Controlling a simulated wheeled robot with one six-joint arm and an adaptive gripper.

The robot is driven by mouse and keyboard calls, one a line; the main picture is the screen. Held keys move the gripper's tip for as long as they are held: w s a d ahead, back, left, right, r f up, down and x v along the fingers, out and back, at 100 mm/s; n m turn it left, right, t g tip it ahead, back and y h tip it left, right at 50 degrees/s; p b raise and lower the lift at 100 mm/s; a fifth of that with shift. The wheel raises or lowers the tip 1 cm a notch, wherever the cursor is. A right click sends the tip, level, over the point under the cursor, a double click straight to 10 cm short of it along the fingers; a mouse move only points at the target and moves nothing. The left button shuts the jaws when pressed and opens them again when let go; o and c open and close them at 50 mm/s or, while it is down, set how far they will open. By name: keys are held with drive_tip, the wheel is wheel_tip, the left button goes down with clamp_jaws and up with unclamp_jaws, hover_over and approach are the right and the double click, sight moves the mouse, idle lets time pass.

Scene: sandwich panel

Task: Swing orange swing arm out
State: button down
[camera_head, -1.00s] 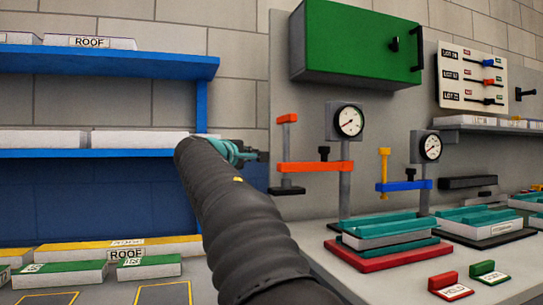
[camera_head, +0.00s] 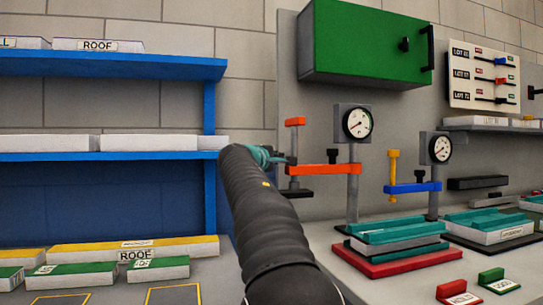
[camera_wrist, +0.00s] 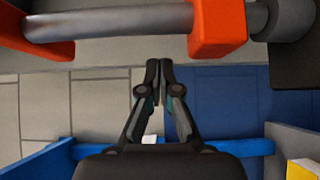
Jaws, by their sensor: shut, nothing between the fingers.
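The orange swing arm (camera_head: 324,170) reaches left from a grey post under a dial gauge in the head view. A grey spindle (camera_head: 294,142) runs through its free end, with an orange handle (camera_head: 295,121) on top and a black foot (camera_head: 297,193) below. My gripper (camera_head: 289,160) is at the left side of this end. In the wrist view my gripper (camera_wrist: 160,64) is shut and empty. Its tips point at the spindle (camera_wrist: 110,22), near the arm's orange end (camera_wrist: 217,30). A small gap shows there; contact cannot be confirmed.
A blue swing arm (camera_head: 413,187) with a yellow handle (camera_head: 394,166) stands to the right. A red base (camera_head: 385,262) carries stacked panels below. Blue shelving (camera_head: 209,110) stands to the left, and a green cabinet (camera_head: 362,42) hangs above.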

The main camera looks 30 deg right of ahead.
drive_tip(key=shift+s+r, duration=0.2)
drive_tip(key=shift+s, duration=0.55)
drive_tip(key=shift+s+d, duration=0.2)
drive_tip(key=shift+s, duration=0.8)
drive_tip(key=shift+d, duration=0.1)
